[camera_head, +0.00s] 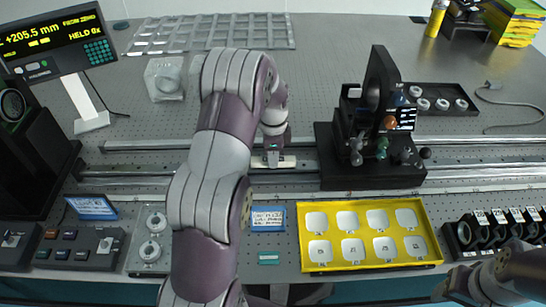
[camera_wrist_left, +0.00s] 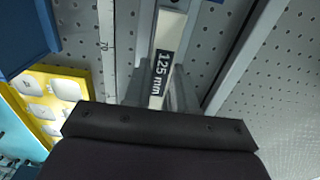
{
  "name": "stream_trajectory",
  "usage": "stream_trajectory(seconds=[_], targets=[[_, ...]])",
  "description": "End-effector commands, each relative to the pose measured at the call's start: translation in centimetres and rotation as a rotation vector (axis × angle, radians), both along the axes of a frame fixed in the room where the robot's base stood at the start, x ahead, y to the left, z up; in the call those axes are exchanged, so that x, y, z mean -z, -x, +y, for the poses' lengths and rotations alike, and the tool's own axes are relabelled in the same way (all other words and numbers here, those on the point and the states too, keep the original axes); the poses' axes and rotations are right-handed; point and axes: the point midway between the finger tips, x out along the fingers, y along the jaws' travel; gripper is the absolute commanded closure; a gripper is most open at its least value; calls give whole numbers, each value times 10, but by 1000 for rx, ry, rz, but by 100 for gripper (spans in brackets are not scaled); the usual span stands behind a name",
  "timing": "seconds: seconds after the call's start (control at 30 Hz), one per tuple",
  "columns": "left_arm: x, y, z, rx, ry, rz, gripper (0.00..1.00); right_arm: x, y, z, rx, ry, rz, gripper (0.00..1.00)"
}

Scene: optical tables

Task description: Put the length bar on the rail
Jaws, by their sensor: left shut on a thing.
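The length bar is a pale bar with a dark "125 mm" label, seen in the left wrist view (camera_wrist_left: 170,32) between the fingers of my left gripper (camera_wrist_left: 161,82). In the head view my left gripper (camera_head: 273,151) is shut on the bar (camera_head: 287,164), which lies level at the rail (camera_head: 220,172), left of the black carriage (camera_head: 372,172). Whether the bar touches the rail or sits just above it I cannot tell. Part of my right arm shows at the lower right; its fingers are not visible.
A yellow tray (camera_head: 305,236) with white cups stands in front of the rail. A black tray (camera_head: 455,97) is behind the carriage, which carries a tall optical mount. Dark mounts (camera_head: 490,232) stand at the right.

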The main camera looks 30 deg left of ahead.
Motion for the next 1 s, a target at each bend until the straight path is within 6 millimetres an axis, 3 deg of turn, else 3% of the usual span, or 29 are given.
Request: stream_trajectory(seconds=[0.33, 0.37, 0.4, 0.43, 0.77, 0.87, 1.0], targets=[[7, -1, 0, 0, -1, -3, 100, 1, 0, 0, 0, 0, 0, 42], [6, -1, 0, 0, 0, -2, 65, 1, 0, 0, 0, 0, 0, 42], [6, 0, 0, 0, 0, -2, 52, 1, 0, 0, 0, 0, 0, 42], [6, 0, 0, 0, 0, -2, 49, 1, 0, 0, 0, 0, 0, 42], [0, -1, 0, 0, -1, -4, 49, 0, 0, 0, 0, 0, 0, 42], [-19, -2, 1, 0, -2, -7, 49, 1, 0, 0, 0, 0, 0, 42], [-58, -2, 0, 0, -2, -8, 49, 1, 0, 0, 0, 0, 0, 42]])
